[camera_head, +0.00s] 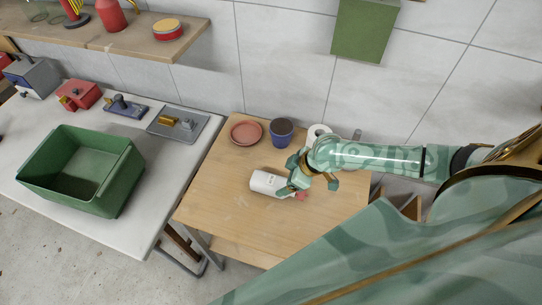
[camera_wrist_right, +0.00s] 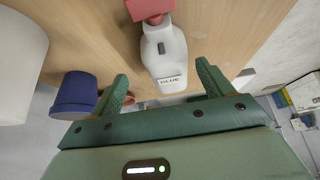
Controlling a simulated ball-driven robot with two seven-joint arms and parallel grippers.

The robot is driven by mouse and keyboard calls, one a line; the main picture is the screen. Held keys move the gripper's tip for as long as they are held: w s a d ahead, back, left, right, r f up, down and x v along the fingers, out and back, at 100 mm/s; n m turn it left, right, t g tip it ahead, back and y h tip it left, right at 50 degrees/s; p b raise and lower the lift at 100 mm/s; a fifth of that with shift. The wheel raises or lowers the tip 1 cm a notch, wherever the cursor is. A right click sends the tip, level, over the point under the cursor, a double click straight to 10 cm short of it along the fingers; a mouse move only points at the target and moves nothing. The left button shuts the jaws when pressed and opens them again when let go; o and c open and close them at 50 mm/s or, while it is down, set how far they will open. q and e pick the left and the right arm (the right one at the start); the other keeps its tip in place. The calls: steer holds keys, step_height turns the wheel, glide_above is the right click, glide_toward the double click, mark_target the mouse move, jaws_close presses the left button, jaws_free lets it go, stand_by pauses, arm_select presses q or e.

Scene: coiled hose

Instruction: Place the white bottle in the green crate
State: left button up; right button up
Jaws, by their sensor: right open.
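The white bottle (camera_head: 268,182) lies on its side on the wooden table, its red cap pointing right. In the right wrist view the bottle (camera_wrist_right: 163,50) shows a "GLUE" label and its red cap at the top edge. My right gripper (camera_head: 309,187) is open over the cap end of the bottle. In the wrist view the bottle appears between and beyond the two spread fingers (camera_wrist_right: 162,80); I cannot tell whether they touch it. The green crate (camera_head: 118,184) stands on the white table at the left, and its visible inside is empty. My left gripper is not in view.
The wooden table (camera_head: 220,190) also holds a reddish plate (camera_head: 246,132), a blue pot (camera_head: 281,132) and a white roll-like object (camera_head: 317,131) behind the bottle. A grey metal plate (camera_head: 190,133) and tools lie behind the crate. A shelf (camera_head: 140,42) overhangs the back left.

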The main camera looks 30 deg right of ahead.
mark_target(283, 183)
steer(key=x, duration=0.2)
steer(key=b+x, duration=0.1)
steer(key=s+x, duration=0.1)
steer(key=x, duration=0.1)
steer(key=shift+w+a+f+b, duration=0.2)
steer(key=shift+a+f+b, duration=0.1)
steer(key=shift+f, duration=0.1)
steer(key=shift+r, duration=0.1)
steer(key=c, duration=1.1)
